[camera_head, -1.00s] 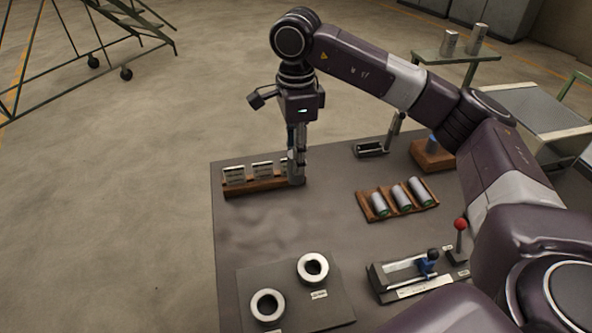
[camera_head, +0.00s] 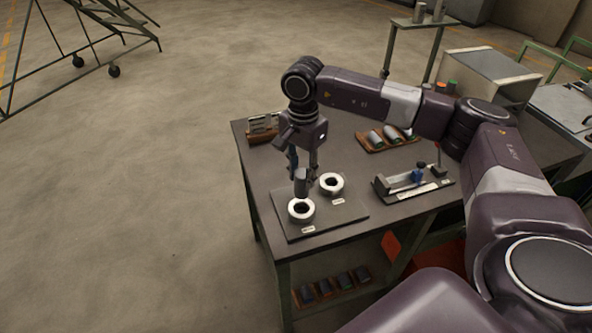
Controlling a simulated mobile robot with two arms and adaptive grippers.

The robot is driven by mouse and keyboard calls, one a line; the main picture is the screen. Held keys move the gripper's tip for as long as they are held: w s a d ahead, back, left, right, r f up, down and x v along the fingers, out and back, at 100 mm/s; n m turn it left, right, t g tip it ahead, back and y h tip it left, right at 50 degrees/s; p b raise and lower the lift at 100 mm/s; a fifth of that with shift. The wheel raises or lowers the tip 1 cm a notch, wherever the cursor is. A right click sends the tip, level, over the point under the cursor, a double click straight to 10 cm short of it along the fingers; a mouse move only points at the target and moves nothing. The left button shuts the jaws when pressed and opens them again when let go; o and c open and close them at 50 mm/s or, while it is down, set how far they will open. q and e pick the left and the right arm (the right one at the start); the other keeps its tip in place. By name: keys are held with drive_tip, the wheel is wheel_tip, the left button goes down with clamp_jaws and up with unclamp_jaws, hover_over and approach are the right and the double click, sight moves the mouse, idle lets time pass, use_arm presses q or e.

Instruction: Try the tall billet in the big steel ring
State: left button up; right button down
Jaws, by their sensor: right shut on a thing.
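My right gripper (camera_head: 302,168) is shut on an upright dark grey cylinder, the billet (camera_head: 301,185). The billet is over the back part of the front-left steel ring (camera_head: 293,214); I cannot tell whether its lower end touches the ring or is just above it. The ring's dark hole shows in front of the billet. A second steel ring (camera_head: 331,191) lies behind and to the right on the same dark plate (camera_head: 340,216). The front-left ring looks slightly larger, but the labels are too small to read. My left gripper is out of view.
A wooden rack with several cylinders (camera_head: 376,138) lies at the back of the table. A fixture with a blue part (camera_head: 416,175) stands right of the rings. A label rack (camera_head: 262,127) is at the back left. Several dark cylinders (camera_head: 345,281) lie on a lower shelf.

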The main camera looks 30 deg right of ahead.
sight(302, 187)
drive_tip(key=shift+f, duration=0.1)
drive_tip(key=shift+w+d+f, duration=0.1)
drive_tip(key=shift+w+f, duration=0.05)
drive_tip(key=shift+f, duration=0.1)
drive_tip(key=shift+w+d+f+b, duration=0.1)
drive_tip(key=shift+f+b, duration=0.6)
drive_tip(key=shift+f, duration=0.25)
drive_tip(key=shift+f+b, duration=0.4)
drive_tip(key=shift+f, duration=0.75)
drive_tip(key=shift+f+b, duration=0.2)
drive_tip(key=shift+b, duration=0.1)
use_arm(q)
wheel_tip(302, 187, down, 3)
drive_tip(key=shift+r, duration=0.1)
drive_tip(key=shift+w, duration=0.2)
